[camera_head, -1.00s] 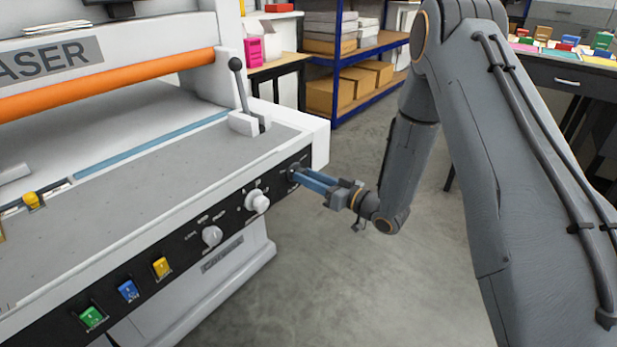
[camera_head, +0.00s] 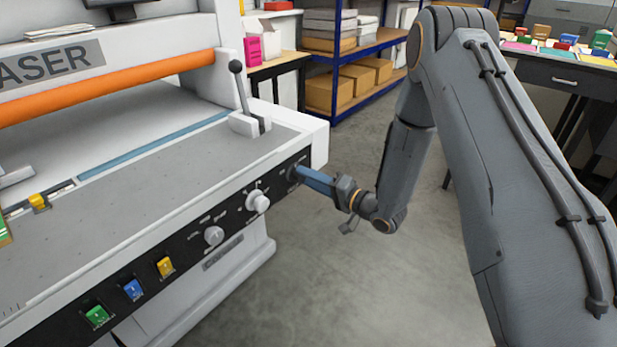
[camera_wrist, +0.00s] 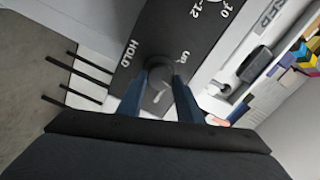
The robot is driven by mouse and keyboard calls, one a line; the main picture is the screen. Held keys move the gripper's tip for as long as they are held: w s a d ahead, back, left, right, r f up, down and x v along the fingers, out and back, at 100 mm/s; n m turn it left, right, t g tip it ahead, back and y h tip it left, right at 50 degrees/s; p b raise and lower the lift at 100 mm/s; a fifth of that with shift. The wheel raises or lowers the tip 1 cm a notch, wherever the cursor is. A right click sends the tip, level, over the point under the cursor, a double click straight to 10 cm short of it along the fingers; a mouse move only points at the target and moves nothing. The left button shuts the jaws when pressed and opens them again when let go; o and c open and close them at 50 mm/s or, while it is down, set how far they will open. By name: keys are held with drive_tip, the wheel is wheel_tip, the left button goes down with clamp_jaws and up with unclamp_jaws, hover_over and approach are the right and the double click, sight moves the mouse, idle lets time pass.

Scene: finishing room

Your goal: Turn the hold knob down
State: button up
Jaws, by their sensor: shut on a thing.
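The hold knob (camera_wrist: 160,72) is a dark round knob on the black front panel (camera_wrist: 178,30) of the white machine, beside the printed word HOLD in the wrist view. My gripper (camera_wrist: 160,88) has its two blue fingers on either side of the knob and is shut on it. In the head view my gripper (camera_head: 299,173) reaches the right end of the front panel from the right. There its fingers hide most of the knob. A pale mark shows between the fingers in the wrist view.
Two white knobs (camera_head: 258,201) (camera_head: 214,236) sit left of my gripper on the panel. Yellow (camera_head: 165,267), blue (camera_head: 133,290) and green (camera_head: 97,316) switches are further left. A lever (camera_head: 240,85) stands above on the machine's bed. The floor (camera_head: 330,270) to the right is clear.

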drive_tip(key=shift+f+m+p, duration=0.15)
drive_tip(key=shift+m+p, duration=0.4)
drive_tip(key=shift+m, duration=4.45)
drive_tip(key=o, duration=1)
drive_tip(key=shift+b+v, duration=0.6)
drive_tip(key=shift+v, duration=3.3)
drive_tip(key=shift+w, duration=0.1)
